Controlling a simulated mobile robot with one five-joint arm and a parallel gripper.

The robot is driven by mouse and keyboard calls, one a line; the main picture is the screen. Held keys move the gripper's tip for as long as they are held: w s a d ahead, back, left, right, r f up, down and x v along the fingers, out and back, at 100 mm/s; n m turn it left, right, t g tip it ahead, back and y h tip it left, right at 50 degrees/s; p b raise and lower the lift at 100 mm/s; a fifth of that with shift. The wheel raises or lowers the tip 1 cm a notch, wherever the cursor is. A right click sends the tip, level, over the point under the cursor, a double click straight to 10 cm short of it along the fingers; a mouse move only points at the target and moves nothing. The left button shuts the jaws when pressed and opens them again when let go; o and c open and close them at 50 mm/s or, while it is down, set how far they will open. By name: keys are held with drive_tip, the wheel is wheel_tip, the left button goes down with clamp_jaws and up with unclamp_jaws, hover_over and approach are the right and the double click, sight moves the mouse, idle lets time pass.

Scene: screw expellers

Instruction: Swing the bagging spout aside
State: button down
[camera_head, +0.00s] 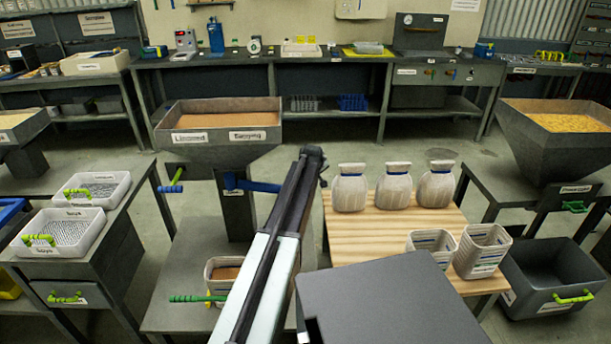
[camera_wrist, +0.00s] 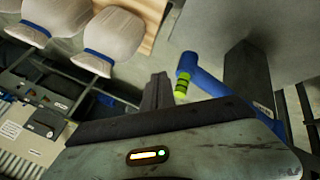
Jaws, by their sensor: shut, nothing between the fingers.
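The bagging spout (camera_head: 252,186) is a blue tube below the hopper marked "Linseed" and "Bagging" (camera_head: 217,137). My gripper (camera_wrist: 160,82) is shut and empty, just left of that grip in the picture. A narrow gap shows between them. In the head view my gripper (camera_head: 313,158) is at the far end of my arm, right of the spout.
Several white bags with blue bands, one of them here (camera_head: 395,186), stand on a wooden-topped table (camera_head: 350,240) right of my arm. A small bin (camera_head: 222,272) sits under the hopper. A grey crate (camera_head: 548,275) stands at the right. A green-handled lever (camera_head: 173,187) projects left of the hopper.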

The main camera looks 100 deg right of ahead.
drive_tip(key=r, duration=0.1)
drive_tip(key=s+a+r+p, duration=0.1)
drive_tip(key=a+r+p, duration=0.1)
drive_tip(key=shift+s+a+r, duration=0.1)
drive_tip(key=shift+s+r, duration=0.2)
drive_tip(key=shift+r, duration=0.05)
